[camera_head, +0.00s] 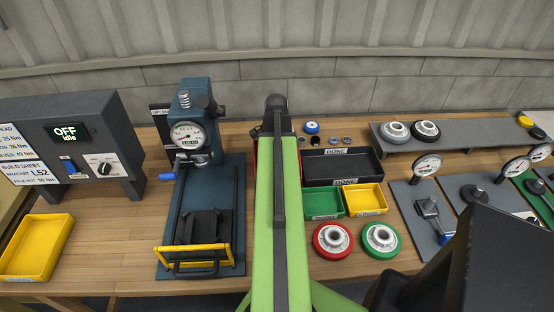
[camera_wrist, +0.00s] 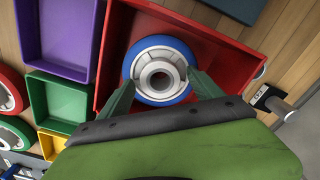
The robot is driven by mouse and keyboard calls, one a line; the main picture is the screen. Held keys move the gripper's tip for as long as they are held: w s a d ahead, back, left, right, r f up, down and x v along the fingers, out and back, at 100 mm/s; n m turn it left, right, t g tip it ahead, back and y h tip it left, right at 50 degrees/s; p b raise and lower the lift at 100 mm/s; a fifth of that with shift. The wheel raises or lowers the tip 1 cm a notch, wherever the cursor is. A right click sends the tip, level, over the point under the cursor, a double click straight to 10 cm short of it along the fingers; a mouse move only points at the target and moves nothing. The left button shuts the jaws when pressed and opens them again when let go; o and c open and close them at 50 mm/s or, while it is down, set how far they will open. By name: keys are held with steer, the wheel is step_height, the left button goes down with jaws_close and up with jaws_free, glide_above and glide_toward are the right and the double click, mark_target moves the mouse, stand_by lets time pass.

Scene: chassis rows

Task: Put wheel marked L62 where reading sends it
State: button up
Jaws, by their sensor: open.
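A wheel with a blue rim and pale hub (camera_wrist: 160,72) lies in a red tray (camera_wrist: 228,52) in the wrist view. No L62 mark is legible on it. My gripper (camera_wrist: 162,88) is open, with one finger on each side of the wheel's near part; I cannot tell whether they touch it. In the head view my green arm hides the gripper and most of the red tray. A red-rimmed wheel (camera_head: 333,240) and a green-rimmed wheel (camera_head: 381,240) lie on the bench. A press with a dial gauge (camera_head: 187,134) stands left; its reading is too small to tell.
A grey control box (camera_head: 75,150) shows "OFF idle" and a build sheet. A yellow tray (camera_head: 38,248) sits far left. Green (camera_head: 323,204), yellow (camera_head: 366,198) and black "DONE" (camera_head: 350,165) trays stand right of my arm. Gauge stations (camera_head: 425,205) fill the right.

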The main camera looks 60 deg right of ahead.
step_height(320, 180, up, 12)
steer(key=p, duration=1.1)
steer(key=shift+p, duration=0.4)
